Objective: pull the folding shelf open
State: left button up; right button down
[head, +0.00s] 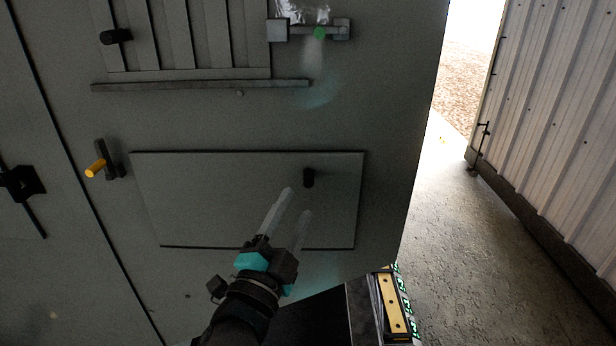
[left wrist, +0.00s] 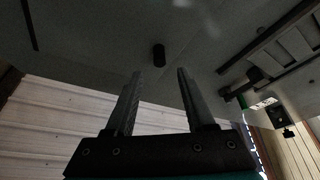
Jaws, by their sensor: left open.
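The folding shelf (head: 220,200) is a flat grey panel lying flush against the grey enclosure door in the head view. A small black knob (head: 308,178) sticks out near its upper right. My left gripper (head: 297,200) is open and empty in front of the panel, with its fingertips just below and left of the knob in the picture. In the left wrist view, the knob (left wrist: 159,55) lies beyond the two open fingers (left wrist: 160,72), apart from them and roughly between their lines. My right gripper is not in view.
Above the shelf are a ledge (head: 200,86), a slatted vent (head: 190,35) and a bracket with a green dot (head: 320,33). An orange-tipped handle (head: 96,168) sits to the left. Concrete floor (head: 480,250) lies open at right, before a corrugated wall (head: 560,120).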

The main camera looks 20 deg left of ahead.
aim_at(306, 188)
pick_arm(q)
jog(key=p+x, duration=0.1)
jog(key=x, duration=0.6)
jog(key=shift+w, duration=0.2)
grip_shut()
dwell(1.3)
